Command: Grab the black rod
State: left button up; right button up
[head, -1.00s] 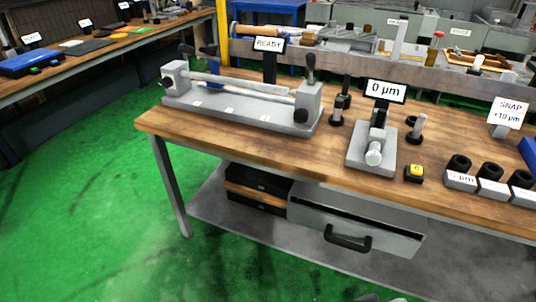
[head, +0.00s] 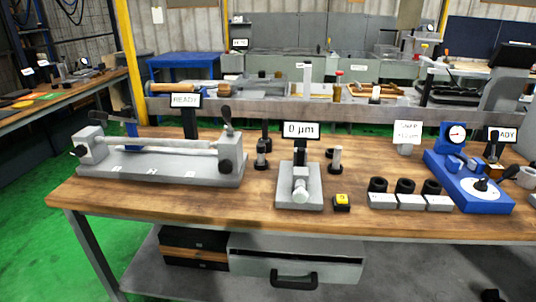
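No single long black rod stands out clearly. Small upright dark posts (head: 261,154) stand on the wooden workbench (head: 240,208), between the grey grinder-like fixture (head: 165,165) and the grey gauge (head: 299,187) with the "0 µm" sign. A light rod (head: 155,143) spans the grey fixture. A black lever (head: 227,117) rises at the fixture's right end. A metal pin (head: 335,158) on a dark base stands right of the gauge. Neither of my grippers shows clearly.
A yellow button (head: 342,201) sits near the bench front. Grey blocks with black rings (head: 408,201) and a blue dial device (head: 467,180) stand to the right. A drawer (head: 295,262) with a black handle is below. The bench's front left is clear.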

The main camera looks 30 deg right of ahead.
aim_at(300, 151)
jog(key=u, duration=0.35)
jog(key=k, duration=0.3)
jog(key=z, duration=1.3)
jog(key=i, duration=1.3)
jog(key=u, duration=0.65)
